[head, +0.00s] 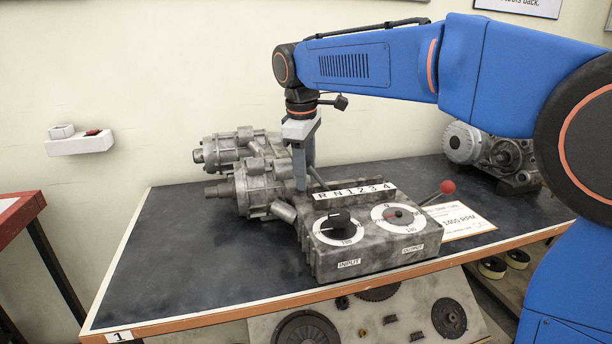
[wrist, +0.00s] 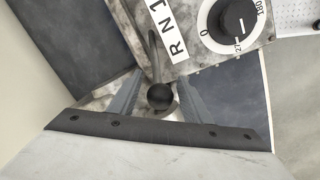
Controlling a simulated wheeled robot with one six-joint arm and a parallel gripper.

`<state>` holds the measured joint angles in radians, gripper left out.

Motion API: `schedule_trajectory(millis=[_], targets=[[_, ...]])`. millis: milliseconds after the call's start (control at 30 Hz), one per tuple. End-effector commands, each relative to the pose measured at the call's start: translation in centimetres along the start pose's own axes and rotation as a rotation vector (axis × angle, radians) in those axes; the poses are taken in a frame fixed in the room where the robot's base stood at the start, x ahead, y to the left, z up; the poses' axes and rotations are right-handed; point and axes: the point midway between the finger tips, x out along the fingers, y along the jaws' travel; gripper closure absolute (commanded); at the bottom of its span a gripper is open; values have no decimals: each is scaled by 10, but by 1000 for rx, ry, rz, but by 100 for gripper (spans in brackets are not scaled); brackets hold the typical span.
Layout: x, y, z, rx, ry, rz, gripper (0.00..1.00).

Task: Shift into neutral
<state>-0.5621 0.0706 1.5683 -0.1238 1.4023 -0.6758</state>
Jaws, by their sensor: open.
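The grey metal gearbox (head: 375,250) stands on the bench, with a white strip (head: 355,190) marked R N 1 2 3 4 on top. A shift lever with a dark ball knob (wrist: 160,96) shows in the wrist view, by the R end of the strip (wrist: 172,30). Its thin rod (head: 318,179) shows in the head view; the knob is hidden there behind a finger. My gripper (head: 303,178) points down at this end of the gearbox. It is open, with one finger on each side of the knob in the wrist view (wrist: 158,97). Contact cannot be told.
The gearbox has an input dial (head: 338,226) and an output dial (head: 398,217). A red-knobbed lever (head: 447,187) sticks out at its right. Shafts and housings (head: 250,175) lie behind and left. A motor (head: 490,150) stands at the back right. The bench (head: 180,260) is clear at left.

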Motion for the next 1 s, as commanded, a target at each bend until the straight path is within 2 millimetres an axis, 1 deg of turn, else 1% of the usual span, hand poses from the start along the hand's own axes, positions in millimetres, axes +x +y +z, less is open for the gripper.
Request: schedule_trajectory(millis=[100,200,467,567,600,667,867,1000], targets=[[9,0,0,0,-1,0,56],[12,0,0,0,0,0,56],[13,0,0,0,0,0,56],[13,0,0,0,0,0,77],[13,0,0,0,0,0,87],[13,0,0,0,0,0,100],[12,1,2,3,8,-6,100],[8,7,9,12,46,-35,100]])
